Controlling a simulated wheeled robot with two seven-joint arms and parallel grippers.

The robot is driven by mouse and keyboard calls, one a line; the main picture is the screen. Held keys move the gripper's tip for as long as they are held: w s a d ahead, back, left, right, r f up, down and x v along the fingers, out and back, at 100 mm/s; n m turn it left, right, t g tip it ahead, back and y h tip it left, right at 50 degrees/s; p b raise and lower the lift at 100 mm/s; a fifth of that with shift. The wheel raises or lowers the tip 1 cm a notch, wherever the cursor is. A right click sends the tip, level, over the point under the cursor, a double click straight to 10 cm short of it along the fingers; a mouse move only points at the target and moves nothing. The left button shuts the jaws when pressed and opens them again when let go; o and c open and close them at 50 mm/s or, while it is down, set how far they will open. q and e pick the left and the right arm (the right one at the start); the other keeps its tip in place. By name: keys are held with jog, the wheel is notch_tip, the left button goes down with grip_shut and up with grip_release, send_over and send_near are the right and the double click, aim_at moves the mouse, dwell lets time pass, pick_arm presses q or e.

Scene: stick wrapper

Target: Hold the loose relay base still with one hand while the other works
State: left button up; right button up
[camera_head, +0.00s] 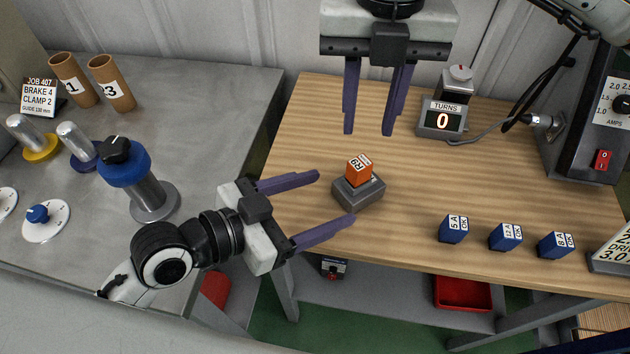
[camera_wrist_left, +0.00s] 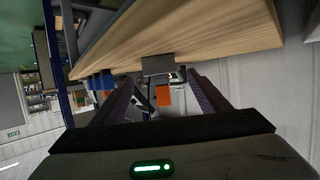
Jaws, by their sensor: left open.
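The relay base (camera_head: 372,194) is a small grey block on the wooden bench, with an orange relay (camera_head: 357,172) standing in or on its top. My left gripper (camera_head: 336,197) is open beside the base on its left, one finger towards its far side and one towards its near side. It does not appear to touch the base. In the left wrist view, the grey base (camera_wrist_left: 157,65) and orange relay (camera_wrist_left: 163,97) show between the open fingers. My right gripper (camera_head: 368,133) points down, open and empty, above and behind the relay.
Several blue blocks, one of them (camera_head: 454,229), stand at the front right. A turns counter (camera_head: 442,119) reading 0 is behind, cabled towards a grey amps box (camera_head: 590,120). The grey table at left holds a blue-topped post (camera_head: 147,190) and cardboard tubes (camera_head: 112,84). Bench around the base is clear.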

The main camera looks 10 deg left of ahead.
aim_at(342, 194)
pick_arm(q)
jog(key=x, duration=0.7)
jog(key=c, duration=1.2)
jog(key=shift+c, duration=0.6)
pick_arm(e)
jog(key=shift+o, duration=1.5)
jog(key=m, duration=0.2)
jog(key=f+m, duration=0.1)
jog(key=m, duration=0.1)
jog(key=shift+f+m, duration=0.15)
jog(key=shift+m, duration=0.15)
jog(key=m, duration=0.2)
jog(key=f+m, duration=0.1)
jog(key=m, duration=0.2)
jog(key=shift+f+m, duration=0.35)
jog(key=shift+m, duration=0.05)
jog(key=shift+f, duration=4.5)
